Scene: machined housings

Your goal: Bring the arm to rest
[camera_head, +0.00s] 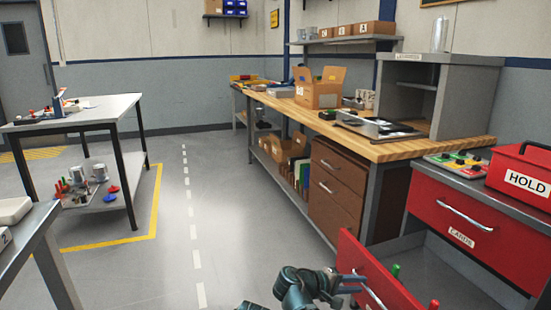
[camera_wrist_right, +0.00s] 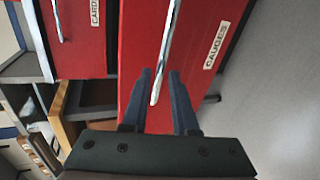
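My right gripper (camera_head: 357,283) is at the bottom of the head view, beside the front of the pulled-out lower red drawer (camera_head: 350,250). In the right wrist view its two dark fingers (camera_wrist_right: 160,75) are apart. The silver handle (camera_wrist_right: 168,40) of the drawer labelled GAUGES shows between and beyond the fingertips, with visible gaps to them. I cannot tell whether either finger touches it. My left gripper is not in view.
The red cabinet's upper drawer (camera_head: 455,215), labelled CARDS, is closed. A red HOLD box (camera_head: 522,180) and a button panel (camera_head: 458,162) stand on top. Green and red items lie in the open drawer. A wooden workbench (camera_head: 420,150) stands behind; the floor at centre-left is clear.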

